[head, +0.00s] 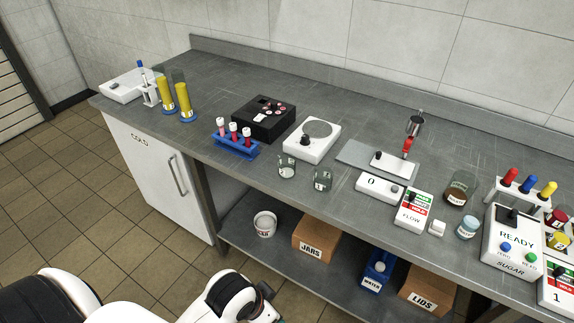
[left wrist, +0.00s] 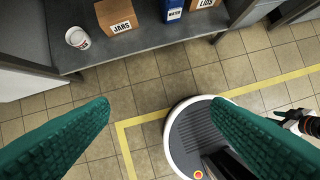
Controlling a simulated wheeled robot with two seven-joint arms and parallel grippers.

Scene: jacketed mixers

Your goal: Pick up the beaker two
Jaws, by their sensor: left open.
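Two small clear glass beakers stand upright side by side near the front edge of the bench. One is the left beaker (head: 287,168), the other the right beaker (head: 322,180). I cannot read a mark that tells which one is beaker two. Both are empty as far as I can see. My left arm shows at the bottom of the head view, below and in front of the bench. In the left wrist view, my left gripper (left wrist: 160,105) has its teal fingers wide apart with only floor and my base between them. No beaker shows there.
A white stirrer plate (head: 311,140) stands behind the beakers, a blue tube rack (head: 236,145) to their left, and a white scale (head: 380,187) to their right. The bench front edge and lower shelf with boxes (head: 316,238) lie between my arm and the bench top.

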